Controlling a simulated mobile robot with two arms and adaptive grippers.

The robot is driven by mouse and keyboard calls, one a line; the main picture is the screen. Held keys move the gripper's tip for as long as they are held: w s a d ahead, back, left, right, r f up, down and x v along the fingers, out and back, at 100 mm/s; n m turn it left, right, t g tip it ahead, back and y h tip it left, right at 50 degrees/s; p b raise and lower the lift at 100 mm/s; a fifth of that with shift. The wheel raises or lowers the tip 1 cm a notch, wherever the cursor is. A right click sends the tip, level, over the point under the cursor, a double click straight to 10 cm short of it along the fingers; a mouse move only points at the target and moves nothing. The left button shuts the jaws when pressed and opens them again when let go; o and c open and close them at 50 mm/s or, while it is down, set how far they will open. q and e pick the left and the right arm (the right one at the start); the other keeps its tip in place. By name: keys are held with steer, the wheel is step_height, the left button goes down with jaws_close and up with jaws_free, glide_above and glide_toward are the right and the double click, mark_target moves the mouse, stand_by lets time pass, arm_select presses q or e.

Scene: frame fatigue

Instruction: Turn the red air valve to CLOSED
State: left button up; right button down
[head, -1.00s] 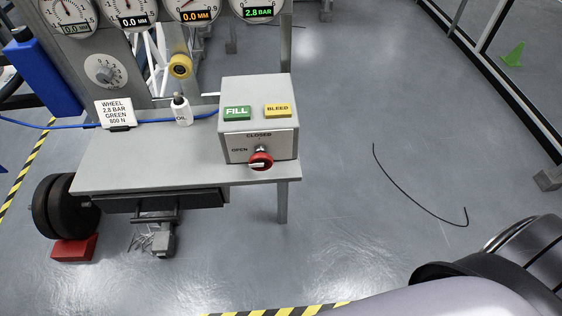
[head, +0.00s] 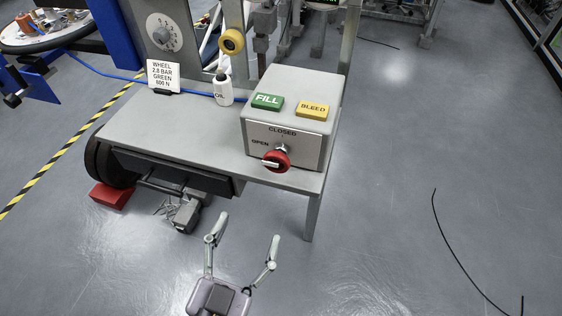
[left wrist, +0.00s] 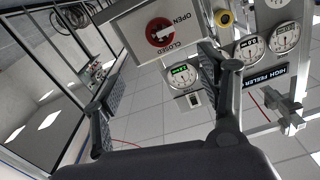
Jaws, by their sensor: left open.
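The red air valve (head: 275,160) is a round red knob with a white bar, on the front panel of a grey control box (head: 290,140). The bar points left, toward the OPEN label; the CLOSED label is above the knob. My left gripper (head: 247,236) is open and empty, in front of the bench and below the valve, apart from it. In the left wrist view the valve (left wrist: 159,32) shows beyond the two spread fingers (left wrist: 152,85), near the top. My right gripper is not in view.
The box has a green FILL button (head: 267,102) and a yellow BLEED button (head: 312,110) on top. It stands at the right end of a grey bench (head: 190,135). An oil bottle (head: 223,92) is left of it. Floor right of the bench is mostly clear, with a thin black cable.

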arm_select(q)
steer(key=p, duration=0.5)
glide_toward(275, 165)
steer(key=w, duration=0.1)
steer(key=p+x, duration=0.3)
steer(key=x, duration=0.5)
steer(key=shift+w+d+r, duration=0.1)
steer(key=shift+d, duration=0.1)
steer(key=shift+w+d, duration=0.15)
steer(key=shift+w, duration=0.25)
steer(key=shift+c, duration=0.4)
steer(key=c, duration=1.1)
